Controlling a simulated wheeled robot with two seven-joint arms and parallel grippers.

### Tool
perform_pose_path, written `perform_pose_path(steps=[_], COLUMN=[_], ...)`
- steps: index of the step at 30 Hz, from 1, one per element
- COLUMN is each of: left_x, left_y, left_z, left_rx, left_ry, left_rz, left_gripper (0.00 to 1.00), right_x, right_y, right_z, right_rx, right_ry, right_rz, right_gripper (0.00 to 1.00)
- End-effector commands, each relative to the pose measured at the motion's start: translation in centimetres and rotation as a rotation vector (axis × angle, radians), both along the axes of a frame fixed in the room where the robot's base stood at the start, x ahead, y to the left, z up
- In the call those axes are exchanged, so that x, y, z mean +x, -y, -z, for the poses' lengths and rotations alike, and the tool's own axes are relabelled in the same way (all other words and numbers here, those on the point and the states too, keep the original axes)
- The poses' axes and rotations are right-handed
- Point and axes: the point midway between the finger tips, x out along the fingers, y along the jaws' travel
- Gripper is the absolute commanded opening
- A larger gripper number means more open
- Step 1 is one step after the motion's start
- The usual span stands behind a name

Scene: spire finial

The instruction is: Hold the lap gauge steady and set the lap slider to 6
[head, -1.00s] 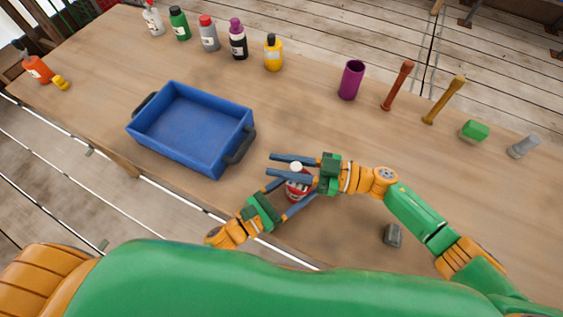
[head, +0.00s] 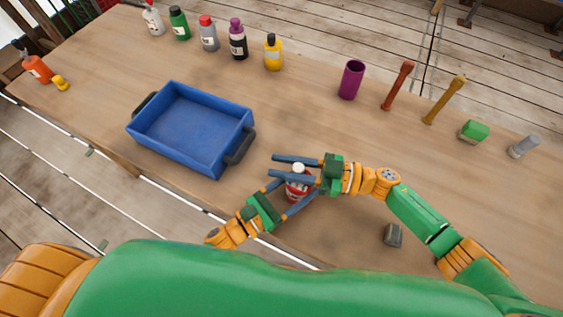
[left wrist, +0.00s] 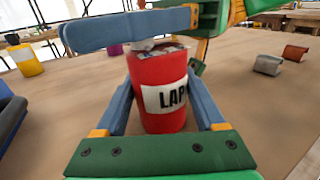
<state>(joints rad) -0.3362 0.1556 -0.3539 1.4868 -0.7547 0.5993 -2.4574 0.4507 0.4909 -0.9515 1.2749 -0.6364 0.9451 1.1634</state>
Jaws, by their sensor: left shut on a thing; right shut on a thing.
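The lap gauge is a red cylinder (head: 296,190) with a pale top, standing near the front edge of the table. In the left wrist view its red body (left wrist: 160,80) carries a white label reading "LAP". My left gripper (head: 301,187) is shut around its body from the near left. My right gripper (head: 273,164) reaches over the top from the right, its fingers on either side of the white knob (head: 298,168), and is shut on it. In the left wrist view one right finger (left wrist: 130,29) covers most of the gauge's top, so the slider's scale cannot be read.
A blue tray (head: 243,118) with dark handles stands to the left. Several bottles line the back left. A purple cup (head: 351,80), two spindle-like pieces, a green block (head: 473,131) and a grey cylinder (head: 523,146) stand at the right. A grey block (head: 393,236) lies near my right arm.

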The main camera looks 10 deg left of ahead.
Motion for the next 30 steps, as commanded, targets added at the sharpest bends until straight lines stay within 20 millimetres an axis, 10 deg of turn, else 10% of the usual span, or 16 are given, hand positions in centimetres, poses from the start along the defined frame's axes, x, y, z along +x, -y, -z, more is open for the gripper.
perform_pose_path(steps=[14, 15, 18, 30], left_x=[0.0, 0.0, 0.0, 0.0], left_y=[-0.1, -0.1, -0.1, 0.0], left_z=[0.0, 0.1, 0.1, 0.1], left_rx=[0.0, 0.0, 0.001, 0.001], left_ry=[-0.003, -0.003, -0.002, -0.002], left_rz=[-0.003, -0.003, -0.003, -0.001], left_gripper=[0.08, 0.08, 0.08, 0.08], right_x=[-0.8, -0.8, -0.9, -0.9], right_y=[2.8, 2.8, 2.8, 2.7], right_z=[0.0, 0.0, 0.0, 0.0], right_rx=[-0.001, -0.001, -0.001, 0.0], right_ry=[-0.001, -0.001, -0.001, -0.001], right_rz=[0.001, 0.001, 0.001, 0.0], right_gripper=[0.0, 0.34, 0.61, 0.63])
